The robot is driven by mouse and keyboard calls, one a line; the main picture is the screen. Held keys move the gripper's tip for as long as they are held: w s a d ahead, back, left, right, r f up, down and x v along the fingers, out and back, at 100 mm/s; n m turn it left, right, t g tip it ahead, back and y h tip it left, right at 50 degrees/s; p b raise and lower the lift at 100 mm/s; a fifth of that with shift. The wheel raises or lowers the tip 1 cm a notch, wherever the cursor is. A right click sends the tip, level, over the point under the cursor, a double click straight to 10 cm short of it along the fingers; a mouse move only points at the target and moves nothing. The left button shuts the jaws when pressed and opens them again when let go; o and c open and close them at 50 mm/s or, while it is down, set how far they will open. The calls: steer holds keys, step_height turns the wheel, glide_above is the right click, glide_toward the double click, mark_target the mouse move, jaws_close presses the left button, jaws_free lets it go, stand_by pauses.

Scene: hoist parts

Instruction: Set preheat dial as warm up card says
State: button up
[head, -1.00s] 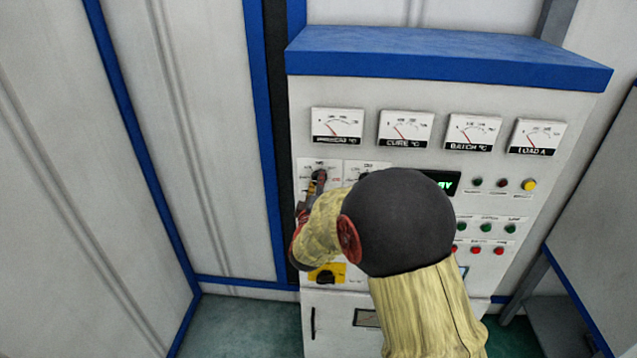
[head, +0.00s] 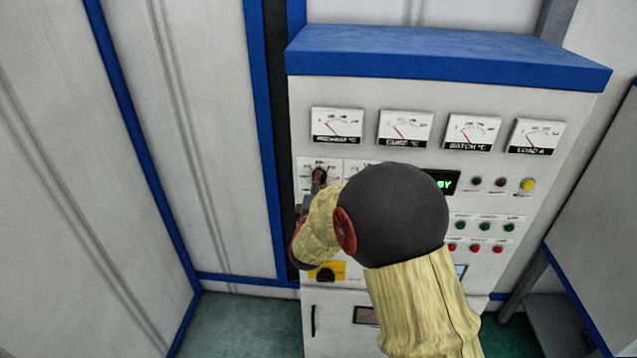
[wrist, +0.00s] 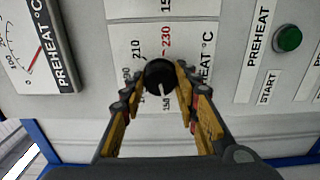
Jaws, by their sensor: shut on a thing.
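The preheat dial (wrist: 158,74) is a round black knob with a white mark, on a white plate lettered "PREHEAT °C". The mark points to the bottom of the wrist view, toward a number that looks like 150. The numbers 210 and a red 230 stand above the knob. My gripper (wrist: 160,84) is shut on the knob, with a finger on each side. In the head view the dial (head: 319,174) shows at the panel's upper left, with my gripper (head: 314,188) at it. I cannot make out a warm up card.
A row of meters runs along the panel top, with the preheat meter (head: 337,127) at left. A green start button (wrist: 288,38) is beside the dial plate. A yellow-backed switch (head: 326,272) is below my wrist. My arm hides the panel's middle.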

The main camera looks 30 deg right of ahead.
steer(key=o, duration=1.1)
steer(key=shift+o, duration=0.3)
steer(key=v, duration=1.2)
steer(key=shift+w, duration=0.1)
